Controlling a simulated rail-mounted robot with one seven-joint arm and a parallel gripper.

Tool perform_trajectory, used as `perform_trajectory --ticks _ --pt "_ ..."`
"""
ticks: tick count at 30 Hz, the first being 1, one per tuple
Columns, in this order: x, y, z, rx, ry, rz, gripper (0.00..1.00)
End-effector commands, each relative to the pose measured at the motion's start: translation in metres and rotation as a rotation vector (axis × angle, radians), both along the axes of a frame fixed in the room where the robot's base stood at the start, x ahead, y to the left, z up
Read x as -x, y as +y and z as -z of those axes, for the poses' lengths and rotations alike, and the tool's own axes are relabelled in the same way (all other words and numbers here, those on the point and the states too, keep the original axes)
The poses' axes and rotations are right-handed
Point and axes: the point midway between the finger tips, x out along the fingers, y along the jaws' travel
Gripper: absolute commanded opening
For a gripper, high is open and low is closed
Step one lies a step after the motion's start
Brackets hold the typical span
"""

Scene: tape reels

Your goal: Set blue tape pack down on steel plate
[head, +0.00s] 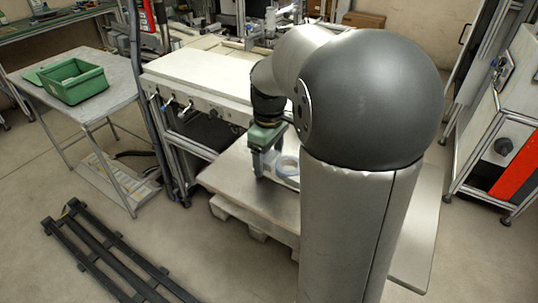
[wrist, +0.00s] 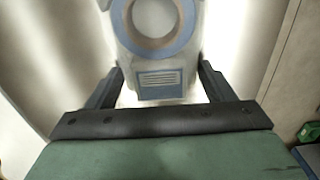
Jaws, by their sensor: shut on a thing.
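The blue tape pack (wrist: 158,57) is a pale grey block with a blue ring around a round opening and a blue label with lines. My gripper (wrist: 160,78) has a dark finger on each side of it and is shut on it. In the head view, the pack (head: 288,166) shows beside my gripper (head: 266,168), low over the steel plate (head: 232,177). Whether the pack touches the plate cannot be told. My arm hides much of the plate's middle and the pack's right side.
The steel plate lies on a pale pallet (head: 243,220). A white-topped bench (head: 200,75) stands behind it. A green bin (head: 75,82) sits on a side table at the left. A dark slatted rack (head: 105,250) lies on the floor. The plate's left part is clear.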

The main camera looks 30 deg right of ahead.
Motion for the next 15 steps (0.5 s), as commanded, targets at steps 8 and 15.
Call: perform_trajectory --ticks 8,15 --pt "-0.0003 -0.0001 0.0019 0.001 0.000 0.000 0.48" --pt "-0.0003 -0.0001 0.0025 0.001 0.000 0.001 0.97"
